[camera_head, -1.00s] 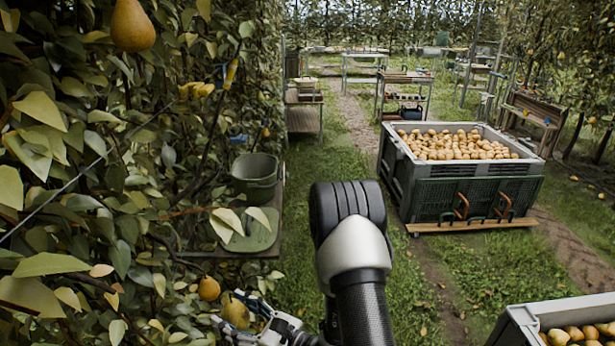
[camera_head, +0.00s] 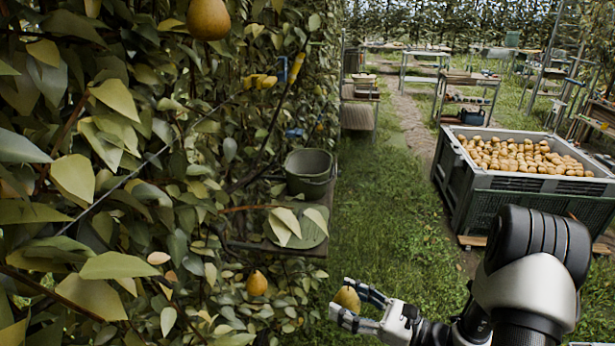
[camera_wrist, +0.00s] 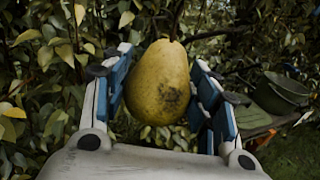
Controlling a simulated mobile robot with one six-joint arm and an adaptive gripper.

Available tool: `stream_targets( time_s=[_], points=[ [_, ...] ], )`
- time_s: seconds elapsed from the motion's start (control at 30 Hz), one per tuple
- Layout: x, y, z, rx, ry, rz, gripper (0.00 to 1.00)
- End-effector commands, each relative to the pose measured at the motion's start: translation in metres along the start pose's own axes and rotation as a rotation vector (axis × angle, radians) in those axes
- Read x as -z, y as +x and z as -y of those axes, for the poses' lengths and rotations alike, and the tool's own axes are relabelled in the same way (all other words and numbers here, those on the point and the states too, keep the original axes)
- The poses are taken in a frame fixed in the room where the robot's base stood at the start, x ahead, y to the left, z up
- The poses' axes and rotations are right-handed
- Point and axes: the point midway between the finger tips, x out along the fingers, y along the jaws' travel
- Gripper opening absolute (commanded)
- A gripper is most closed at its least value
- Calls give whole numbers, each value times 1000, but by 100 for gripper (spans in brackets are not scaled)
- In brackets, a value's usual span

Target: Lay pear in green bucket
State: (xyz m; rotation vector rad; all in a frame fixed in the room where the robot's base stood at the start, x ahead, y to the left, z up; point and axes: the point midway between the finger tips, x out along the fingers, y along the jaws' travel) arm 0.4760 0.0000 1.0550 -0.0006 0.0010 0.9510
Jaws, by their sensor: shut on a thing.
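My gripper (camera_head: 362,304) is shut on a yellow-green pear (camera_head: 347,299), held over the grass to the right of the foliage. In the wrist view the pear (camera_wrist: 158,83) is upright between the blue finger pads, with a dark blemish on its lower right side. The green bucket (camera_head: 309,172) stands on a low bench beside the hedge, beyond and left of my gripper. Its rim faces up, but its inside is only partly visible. It also shows at the right of the wrist view (camera_wrist: 280,92).
Another pear (camera_head: 257,284) hangs low in the foliage, and one hangs at the top left (camera_head: 208,19). A round green lid-like piece (camera_head: 312,235) lies in front of the bucket, with leaves over it. A large crate (camera_head: 520,188) of pears stands right. Grass between is clear.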

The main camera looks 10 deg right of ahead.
Motion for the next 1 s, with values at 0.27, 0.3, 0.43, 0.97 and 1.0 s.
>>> stream_targets(
  time_s=[0.27, 0.3, 0.43, 0.97, 1.0],
  points=[
    [-3, 4, -1, 49, 3, 1, 25],
    [-5, 6, -2, 82, 4, 1, 25],
    [-6, 10, -2, 218, 6, -1, 25],
    [0, 0, 0, 453, -1, 0, 25],
    [0, 0, 0, 453, -1, 0, 25]
  ],
)
